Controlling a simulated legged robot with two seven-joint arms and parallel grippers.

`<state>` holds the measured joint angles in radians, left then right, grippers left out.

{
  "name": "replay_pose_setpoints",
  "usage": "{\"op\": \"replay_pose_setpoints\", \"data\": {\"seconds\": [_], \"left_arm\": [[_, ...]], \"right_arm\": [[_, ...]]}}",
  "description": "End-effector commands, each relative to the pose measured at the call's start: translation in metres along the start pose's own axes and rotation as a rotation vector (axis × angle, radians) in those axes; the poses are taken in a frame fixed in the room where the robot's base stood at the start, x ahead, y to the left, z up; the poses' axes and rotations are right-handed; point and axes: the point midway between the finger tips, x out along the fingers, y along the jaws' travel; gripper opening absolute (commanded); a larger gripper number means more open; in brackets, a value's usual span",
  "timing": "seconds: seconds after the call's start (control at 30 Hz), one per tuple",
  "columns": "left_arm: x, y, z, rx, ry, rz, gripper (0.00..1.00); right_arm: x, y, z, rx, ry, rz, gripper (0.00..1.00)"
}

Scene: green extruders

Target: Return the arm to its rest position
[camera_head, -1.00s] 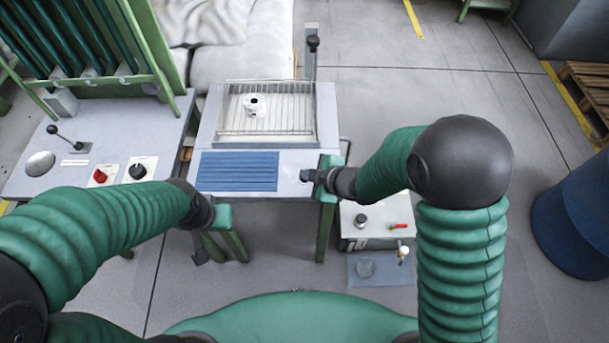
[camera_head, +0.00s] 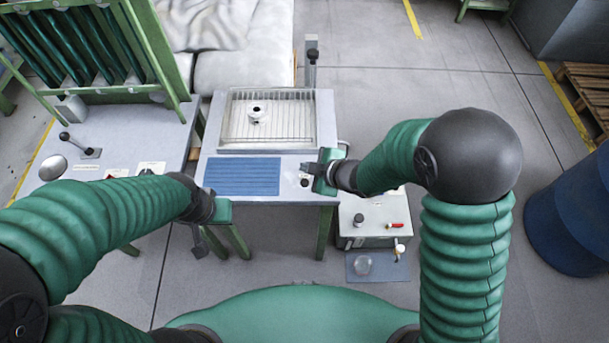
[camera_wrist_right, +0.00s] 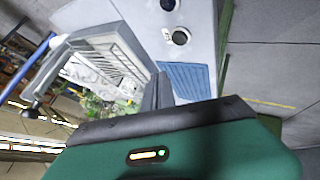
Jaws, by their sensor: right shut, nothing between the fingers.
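My right arm comes in from the right in the head view. Its gripper (camera_head: 312,168) is shut and empty, over the right front part of the small grey table (camera_head: 215,140), beside the blue ribbed mat (camera_head: 242,176). In the right wrist view the shut fingers (camera_wrist_right: 157,92) point toward the table, with the blue mat (camera_wrist_right: 188,80) just beyond them. My left arm comes in from the left. Its gripper (camera_head: 200,235) hangs low in front of the left bench, and its fingers are too small and dark to judge.
A wire-rack tray (camera_head: 240,140) with a small white part (camera_head: 257,115) sits on the table. The left bench (camera_head: 60,140) carries a lever and knobs. A low box (camera_head: 375,220) stands right of the table. A blue barrel (camera_head: 572,215) is at far right. Open floor lies between.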

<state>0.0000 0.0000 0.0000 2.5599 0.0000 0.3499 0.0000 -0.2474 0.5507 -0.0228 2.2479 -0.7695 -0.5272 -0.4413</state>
Motion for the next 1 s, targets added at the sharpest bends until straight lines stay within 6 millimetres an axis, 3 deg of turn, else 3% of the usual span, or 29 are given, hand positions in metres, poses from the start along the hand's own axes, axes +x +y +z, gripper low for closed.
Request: {"op": "replay_pose_setpoints", "data": {"seconds": [0.47, 0.57, 0.63, 0.73, 0.8, 0.87, 0.9, 1.0], "left_arm": [[-0.001, 0.0, 0.0, 0.0, 0.0, 0.0, 0.0], [-0.001, 0.0, 0.0, 0.0, 0.0, 0.0, 0.0], [-0.001, 0.0, 0.0, 0.0, 0.0, 0.0, 0.0], [-0.001, 0.0, 0.0, 0.0, 0.0, 0.0, 0.0], [-0.001, 0.0, 0.0, 0.0, 0.0, 0.0, 0.0], [-0.001, 0.0, 0.0, 0.0, 0.0, 0.0, 0.0], [-0.001, 0.0, 0.0, 0.0, 0.0, 0.0, 0.0], [-0.001, 0.0, 0.0, 0.0, 0.0, 0.0, 0.0]], "right_arm": [[-0.006, 0.004, 0.005, 0.03, -0.024, 0.009, 0.0], [-0.034, 0.017, 0.037, 0.205, -0.15, 0.054, 0.0], [-0.071, 0.018, 0.072, 0.431, -0.29, 0.097, 0.0], [-0.132, -0.005, 0.113, 0.814, -0.477, 0.144, 0.0], [-0.166, -0.032, 0.126, 1.061, -0.574, 0.155, 0.0], [-0.186, -0.053, 0.129, 1.225, -0.63, 0.152, 0.0], [-0.194, -0.062, 0.129, 1.286, -0.65, 0.148, 0.0], [-0.194, -0.062, 0.129, 1.286, -0.65, 0.148, 0.0]]}}
